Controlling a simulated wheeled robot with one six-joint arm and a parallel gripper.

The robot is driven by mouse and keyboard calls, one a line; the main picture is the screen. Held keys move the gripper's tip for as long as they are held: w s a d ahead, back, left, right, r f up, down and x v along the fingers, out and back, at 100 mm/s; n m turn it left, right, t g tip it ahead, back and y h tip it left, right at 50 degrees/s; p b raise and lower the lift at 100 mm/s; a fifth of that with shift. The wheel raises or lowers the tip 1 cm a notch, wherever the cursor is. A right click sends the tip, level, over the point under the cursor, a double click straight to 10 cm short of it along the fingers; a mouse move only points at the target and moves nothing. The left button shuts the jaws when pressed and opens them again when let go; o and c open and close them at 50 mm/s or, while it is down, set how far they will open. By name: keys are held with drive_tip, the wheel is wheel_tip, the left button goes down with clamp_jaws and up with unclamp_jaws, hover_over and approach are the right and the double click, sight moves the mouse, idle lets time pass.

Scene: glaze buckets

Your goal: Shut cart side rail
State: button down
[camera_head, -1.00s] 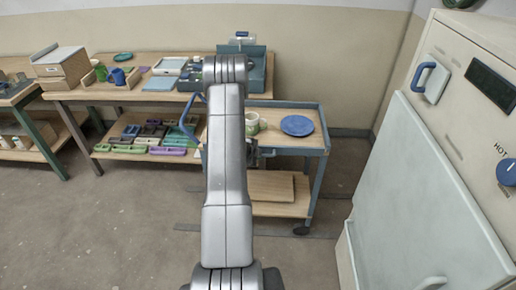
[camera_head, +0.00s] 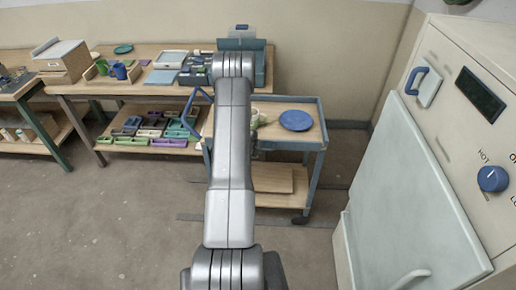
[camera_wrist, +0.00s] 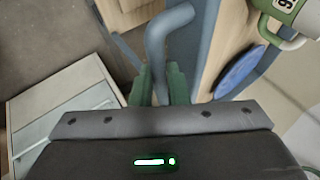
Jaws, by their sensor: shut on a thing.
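The cart (camera_head: 318,148) has a wooden top and a blue-grey frame, and stands right of the long table. In the wrist view a bent blue-grey bar, which looks like the cart's side rail (camera_wrist: 166,38), runs down between the green fingers of my gripper (camera_wrist: 160,88). My gripper is shut on this bar, beside the cart top. In the head view my arm hides the gripper and most of this side of the cart. I cannot tell there how far the rail stands from the cart.
A cream kiln (camera_head: 450,110) stands close on the right. A long table (camera_head: 110,90) with trays and cups is behind. The floor at left (camera_head: 90,230) is clear.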

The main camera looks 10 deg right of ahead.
drive_tip(key=c, duration=1.7)
unclamp_jaws()
drive_tip(key=b+v, duration=0.2)
drive_tip(key=v, duration=1.1)
drive_tip(key=shift+s+a+r, duration=0.2)
drive_tip(key=shift+r, duration=0.1)
drive_tip(key=p+x, duration=0.2)
drive_tip(key=x, duration=1.2)
drive_tip(key=shift+r, duration=0.1)
